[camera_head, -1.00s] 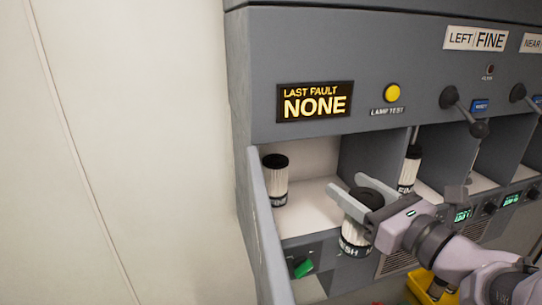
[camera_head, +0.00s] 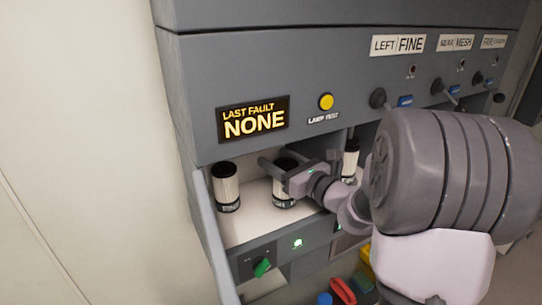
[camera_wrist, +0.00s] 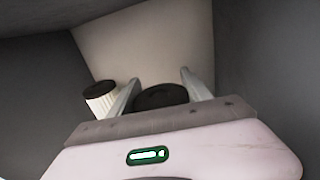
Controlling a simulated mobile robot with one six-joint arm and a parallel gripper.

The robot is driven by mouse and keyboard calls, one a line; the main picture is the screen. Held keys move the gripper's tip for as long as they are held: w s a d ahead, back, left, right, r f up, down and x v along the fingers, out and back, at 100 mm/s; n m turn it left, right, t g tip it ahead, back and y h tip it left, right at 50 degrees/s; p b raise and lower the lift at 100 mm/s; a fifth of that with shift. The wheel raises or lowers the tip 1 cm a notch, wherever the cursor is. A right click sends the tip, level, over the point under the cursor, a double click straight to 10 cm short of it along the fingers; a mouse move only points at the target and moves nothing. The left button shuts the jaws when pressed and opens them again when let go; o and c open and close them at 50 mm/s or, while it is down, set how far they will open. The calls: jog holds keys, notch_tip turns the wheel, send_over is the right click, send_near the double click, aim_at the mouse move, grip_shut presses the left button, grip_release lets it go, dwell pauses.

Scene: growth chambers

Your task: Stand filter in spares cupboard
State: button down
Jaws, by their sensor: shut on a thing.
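A pleated white filter with a black cap (camera_head: 285,192) is held upright between the fingers of my gripper (camera_head: 280,162), inside the left open bay of the grey cabinet. Its black cap also shows between the fingers in the wrist view (camera_wrist: 160,97). Its base is at or very near the pale bay floor (camera_head: 250,226); I cannot tell whether it touches. A second, similar filter (camera_head: 226,186) stands upright to its left, with a small gap. It also shows left of the left finger in the wrist view (camera_wrist: 100,100). My arm hides part of the bay's right side.
Another filter (camera_head: 350,160) stands in the bay to the right, partly hidden. Below the bay are a green knob (camera_head: 262,267) and a lit green indicator (camera_head: 297,244). Red, blue and yellow items lie lower down. The bay's left wall and front edge are close.

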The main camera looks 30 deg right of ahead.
jog(key=shift+w+f, duration=0.1)
jog(key=shift+w, duration=0.15)
jog(key=shift+s+a+f+b, duration=0.15)
jog(key=shift+s+b, duration=0.05)
jog(key=shift+b, duration=0.1)
jog(key=c, duration=0.8)
grip_release()
jog(key=shift+c, duration=0.2)
jog(key=o, duration=0.4)
jog(key=shift+c, duration=0.2)
jog(key=shift+w, duration=0.1)
jog(key=shift+s+r, duration=0.3)
jog(key=b+v, duration=0.3)
jog(key=v, duration=0.8)
jog(key=shift+s+d, duration=0.25)
jog(key=shift+s, duration=0.05)
